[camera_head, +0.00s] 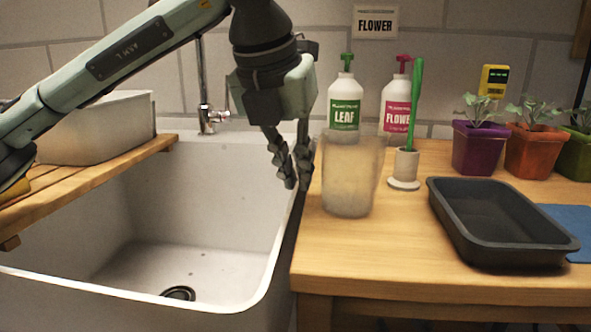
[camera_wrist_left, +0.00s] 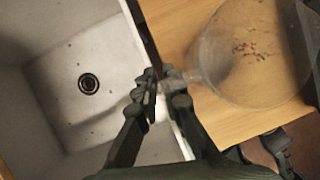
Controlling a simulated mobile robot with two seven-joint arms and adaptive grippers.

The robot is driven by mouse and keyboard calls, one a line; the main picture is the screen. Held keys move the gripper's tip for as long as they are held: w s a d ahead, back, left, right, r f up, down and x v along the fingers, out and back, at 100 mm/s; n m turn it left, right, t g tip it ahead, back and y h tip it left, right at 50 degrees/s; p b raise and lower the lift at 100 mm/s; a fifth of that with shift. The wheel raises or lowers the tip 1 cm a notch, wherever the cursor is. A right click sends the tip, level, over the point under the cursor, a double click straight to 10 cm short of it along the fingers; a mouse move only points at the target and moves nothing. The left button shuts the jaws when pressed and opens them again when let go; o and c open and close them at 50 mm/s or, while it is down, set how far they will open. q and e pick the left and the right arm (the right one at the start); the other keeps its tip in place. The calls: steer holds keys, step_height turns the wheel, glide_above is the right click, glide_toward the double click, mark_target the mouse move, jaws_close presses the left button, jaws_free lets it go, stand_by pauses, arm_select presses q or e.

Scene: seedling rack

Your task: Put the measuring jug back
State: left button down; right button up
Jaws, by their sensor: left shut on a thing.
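The measuring jug (camera_head: 352,178) is a clear, frosted-looking vessel at the left edge of the wooden counter. It is upright; I cannot tell whether its base touches the wood. My left gripper (camera_head: 292,182) points down at the jug's left side, over the gap between sink and counter. In the left wrist view its fingers (camera_wrist_left: 164,88) are shut on the handle side of the jug (camera_wrist_left: 250,50). The handle is mostly hidden by the fingers.
The white sink (camera_head: 180,235) is left of the counter (camera_head: 385,250). Behind the jug stand the LEAF bottle (camera_head: 345,112) and a pink-labelled bottle (camera_head: 396,105). A holder with a green stick (camera_head: 405,165), a black tray (camera_head: 460,225) and potted seedlings (camera_head: 480,148) are to its right.

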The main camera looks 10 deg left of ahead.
arm_select(q)
steer(key=c, duration=1.6)
jaws_free()
steer(key=shift+c, duration=0.2)
arm_select(e)
steer(key=shift+a+r+t, duration=0.25)
steer(key=shift+r+t, duration=0.05)
steer(key=shift+r, duration=0.15)
arm_select(q)
steer(key=shift+s+r, duration=0.15)
steer(key=shift+r, duration=0.5)
steer(key=p+v, duration=0.1)
steer(key=v, duration=1)
arm_select(e)
steer(key=d+f+g+h, duration=0.1)
steer(key=d+f+g, duration=0.2)
steer(key=f, duration=0.2)
steer(key=shift+s+f+h, duration=0.3)
steer(key=shift+f+h, duration=0.1)
steer(key=shift+d, duration=0.1)
